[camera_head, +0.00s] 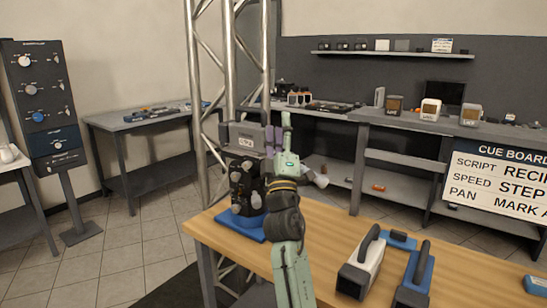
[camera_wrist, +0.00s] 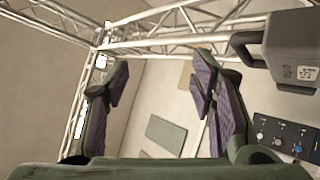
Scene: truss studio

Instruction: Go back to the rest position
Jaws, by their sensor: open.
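My gripper (camera_head: 273,138) is raised above the left end of the wooden table in the head view, just right of the grey labelled box near the truss. In the wrist view my gripper (camera_wrist: 155,85) shows two green fingers with purple pads, spread wide apart. Nothing is between them; only a pale wall with flat panels shows behind. The grey box (camera_wrist: 292,50) with its handle is right of the fingers in the wrist view, apart from them as far as I can tell.
A dark knobbed device (camera_head: 246,188) on a blue base (camera_head: 238,224) stands on the wooden table (camera_head: 325,225), close left of my arm. A white-and-black handled case (camera_head: 361,264) and a blue handled piece (camera_head: 415,278) lie to the right. A metal truss (camera_head: 196,90) rises behind.

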